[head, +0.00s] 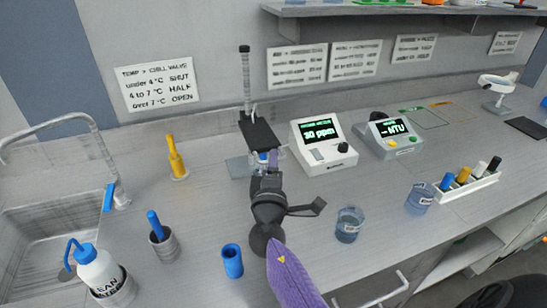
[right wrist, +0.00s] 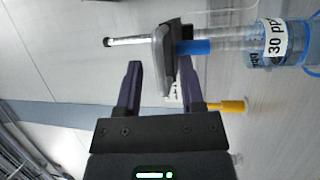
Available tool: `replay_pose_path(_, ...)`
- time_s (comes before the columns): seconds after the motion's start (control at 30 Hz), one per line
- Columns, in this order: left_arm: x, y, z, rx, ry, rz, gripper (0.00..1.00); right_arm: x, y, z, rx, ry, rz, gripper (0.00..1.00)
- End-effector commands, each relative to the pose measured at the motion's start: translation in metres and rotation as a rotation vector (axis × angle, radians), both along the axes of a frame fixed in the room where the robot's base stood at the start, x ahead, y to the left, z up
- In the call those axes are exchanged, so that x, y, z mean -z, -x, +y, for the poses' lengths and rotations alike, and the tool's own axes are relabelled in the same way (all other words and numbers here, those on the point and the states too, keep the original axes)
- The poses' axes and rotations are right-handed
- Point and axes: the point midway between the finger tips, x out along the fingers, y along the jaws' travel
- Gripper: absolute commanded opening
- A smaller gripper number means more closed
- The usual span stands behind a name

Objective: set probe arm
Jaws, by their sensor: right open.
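The probe stand has an upright ribbed rod (head: 246,75) and a black probe arm (head: 259,133) reaching forward from it, left of the white meter (head: 322,146) that reads 30 ppm. In the right wrist view the picture lies sideways; the black arm (right wrist: 177,52) and a blue probe (right wrist: 193,47) point toward a clear vessel labelled 30 ppm (right wrist: 272,42). My right gripper (head: 263,160) is at the front of the arm; in the wrist view its two fingers (right wrist: 161,75) stand apart, with the arm at or just beyond their tips. Contact cannot be told. My left gripper is out of view.
A second meter (head: 390,135), two clear beakers (head: 348,226) and a rack of coloured bottles (head: 466,187) stand to the right. A blue cup (head: 232,262), a grey holder (head: 164,248), a wash bottle (head: 97,268) and the sink (head: 35,240) are left.

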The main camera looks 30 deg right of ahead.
Motion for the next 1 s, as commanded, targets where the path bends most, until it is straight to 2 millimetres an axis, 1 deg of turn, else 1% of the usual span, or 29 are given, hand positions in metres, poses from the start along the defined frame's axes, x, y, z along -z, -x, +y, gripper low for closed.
replay_pose_path(0.03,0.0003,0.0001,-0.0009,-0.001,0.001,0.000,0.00,-0.0008,-0.0049,-0.0035,0.000,0.001,-0.001,0.50)
replay_pose_path(0.13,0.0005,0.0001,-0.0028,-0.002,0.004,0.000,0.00,-0.0017,-0.0109,-0.0085,0.001,0.000,0.000,0.50)
replay_pose_path(0.4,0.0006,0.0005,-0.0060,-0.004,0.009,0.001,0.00,-0.0022,-0.0127,-0.0100,0.002,-0.001,-0.001,0.50)
replay_pose_path(0.43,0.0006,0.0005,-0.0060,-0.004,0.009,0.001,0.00,-0.0022,-0.0127,-0.0100,0.002,-0.001,-0.001,0.45)
replay_pose_path(0.47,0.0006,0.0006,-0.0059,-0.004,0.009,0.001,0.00,-0.0022,-0.0126,-0.0100,0.002,-0.001,-0.001,0.39)
replay_pose_path(0.5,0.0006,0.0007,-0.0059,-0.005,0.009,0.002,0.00,-0.0022,-0.0126,-0.0100,0.002,-0.001,-0.001,0.31)
replay_pose_path(0.57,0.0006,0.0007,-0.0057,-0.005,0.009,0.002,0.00,-0.0022,-0.0126,-0.0098,0.002,-0.001,-0.001,0.18)
replay_pose_path(0.6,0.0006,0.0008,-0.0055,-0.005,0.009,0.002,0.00,-0.0022,-0.0126,-0.0098,0.002,-0.001,-0.001,0.09)
replay_pose_path(0.63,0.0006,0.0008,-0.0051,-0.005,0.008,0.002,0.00,-0.0021,-0.0126,-0.0098,0.002,-0.002,0.000,0.03)
replay_pose_path(0.67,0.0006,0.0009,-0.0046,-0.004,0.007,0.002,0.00,-0.0022,-0.0125,-0.0098,0.002,-0.001,-0.001,0.00)
replay_pose_path(1.0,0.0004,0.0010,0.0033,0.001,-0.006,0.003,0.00,-0.0020,-0.0124,-0.0097,0.002,-0.002,0.000,0.00)
